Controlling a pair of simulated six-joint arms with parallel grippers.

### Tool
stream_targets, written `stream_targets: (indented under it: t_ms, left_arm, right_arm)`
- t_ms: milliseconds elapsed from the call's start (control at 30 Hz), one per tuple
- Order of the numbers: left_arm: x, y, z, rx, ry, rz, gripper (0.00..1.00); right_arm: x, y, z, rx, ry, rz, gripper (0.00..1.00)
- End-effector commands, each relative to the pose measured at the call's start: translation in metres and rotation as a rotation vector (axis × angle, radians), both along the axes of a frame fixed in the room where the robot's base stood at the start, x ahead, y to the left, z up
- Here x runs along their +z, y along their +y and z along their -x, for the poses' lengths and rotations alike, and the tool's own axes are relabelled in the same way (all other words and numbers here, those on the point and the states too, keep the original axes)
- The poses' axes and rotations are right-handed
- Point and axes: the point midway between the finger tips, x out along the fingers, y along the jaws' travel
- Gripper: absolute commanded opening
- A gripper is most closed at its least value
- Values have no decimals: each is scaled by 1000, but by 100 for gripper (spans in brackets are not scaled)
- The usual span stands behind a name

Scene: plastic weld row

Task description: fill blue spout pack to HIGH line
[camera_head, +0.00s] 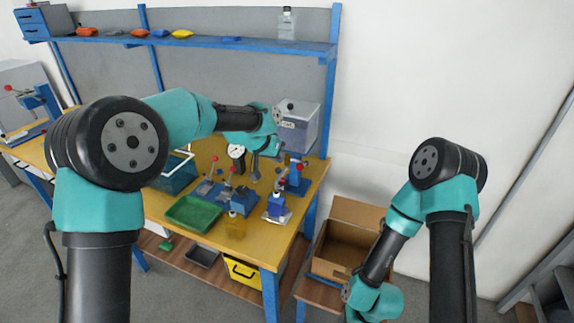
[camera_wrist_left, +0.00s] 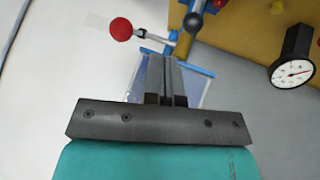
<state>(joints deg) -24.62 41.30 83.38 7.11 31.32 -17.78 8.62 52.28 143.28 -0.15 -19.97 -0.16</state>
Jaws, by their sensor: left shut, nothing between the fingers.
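A small blue pack (camera_head: 277,205) with a narrow top stands upright on a pale plate near the right front of the yellow bench. I take it to be the spout pack; no HIGH line can be made out at this size. My left gripper (camera_head: 255,172) hangs over the bench, behind and left of the pack, apart from it. In the left wrist view its fingers (camera_wrist_left: 167,75) are together with nothing between them. My right arm is folded at the lower right; its gripper is not visible.
A dial gauge (camera_head: 237,152) and red-knobbed lever clamps (camera_head: 213,170) stand near the left gripper. A green tray (camera_head: 193,213) and an amber bottle (camera_head: 235,225) are at the front. A clear tank (camera_head: 298,128) stands behind. An open carton (camera_head: 345,240) sits right of the bench.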

Motion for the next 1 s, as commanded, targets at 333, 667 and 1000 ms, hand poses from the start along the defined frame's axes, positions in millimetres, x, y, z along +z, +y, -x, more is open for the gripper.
stream_targets:
  t_ms: [333,667,1000]
  left_arm:
    - [57,29,14,0,-3,1,0]
    - [73,37,18,-1,0,-1,0]
    - [64,39,18,13,10,5,0]
  right_arm:
    - [0,0,0,0,0,0,43]
    - [0,0,0,0,0,0,43]
    - [0,0,0,0,0,0,43]
